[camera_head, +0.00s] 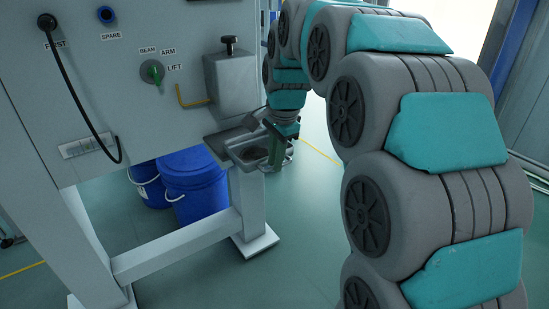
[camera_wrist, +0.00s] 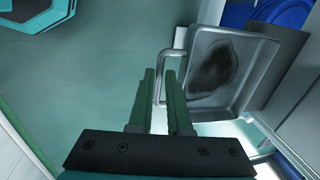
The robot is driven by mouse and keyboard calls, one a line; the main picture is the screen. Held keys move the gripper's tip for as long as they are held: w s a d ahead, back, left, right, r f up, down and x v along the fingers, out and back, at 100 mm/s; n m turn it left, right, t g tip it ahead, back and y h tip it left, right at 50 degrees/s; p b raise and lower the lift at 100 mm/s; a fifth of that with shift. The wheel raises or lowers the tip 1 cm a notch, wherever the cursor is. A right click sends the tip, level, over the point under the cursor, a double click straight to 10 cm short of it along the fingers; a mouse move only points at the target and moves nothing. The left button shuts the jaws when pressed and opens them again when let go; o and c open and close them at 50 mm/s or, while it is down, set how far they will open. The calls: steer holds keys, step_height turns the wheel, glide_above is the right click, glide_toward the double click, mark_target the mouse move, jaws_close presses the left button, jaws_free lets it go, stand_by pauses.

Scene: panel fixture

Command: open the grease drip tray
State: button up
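The grease drip tray (camera_head: 235,153) is a shallow metal tray at the lower right of the panel. It sticks out from the panel, with its inside exposed. In the wrist view the tray (camera_wrist: 256,80) shows a dark grease patch inside and a U-shaped bar handle (camera_wrist: 176,51) on its left side. My gripper (camera_head: 284,140) is at the tray's outer end. In the wrist view my gripper (camera_wrist: 159,75) has its two green fingers close together, one on each side of the handle bar, with a narrow gap. It appears shut on the handle; the exact contact is hard to see.
A grey box with a black knob (camera_head: 230,80) sits above the tray. A yellow bent bar (camera_head: 190,101) and a green switch (camera_head: 153,72) are to its left. Blue buckets (camera_head: 192,185) stand below, behind the frame leg (camera_head: 250,205). Floor to the right is clear.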

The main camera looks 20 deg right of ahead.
steer(key=shift+o, duration=0.4)
step_height(320, 180, up, 8)
steer(key=s, duration=0.1)
steer(key=shift+s+d+f, duration=0.15)
steer(key=shift+s+d, duration=0.05)
steer(key=s+f+n+g+p, duration=0.1)
steer(key=s+f+n, duration=0.3)
steer(key=s, duration=0.6)
steer(key=s+a+f+n+g+p, duration=0.1)
steer(key=s+f+n, duration=0.4)
steer(key=s, duration=0.6)
steer(key=s+a+f+n+g+p, duration=0.1)
steer(key=s+f+n, duration=0.4)
steer(key=s, duration=0.6)
steer(key=shift+a+f+g+h, duration=0.25)
steer(key=shift+f+g+h, duration=0.15)
steer(key=shift+f, duration=0.5)
steer(key=shift+s+a, duration=0.1)
steer(key=shift+a, duration=0.05)
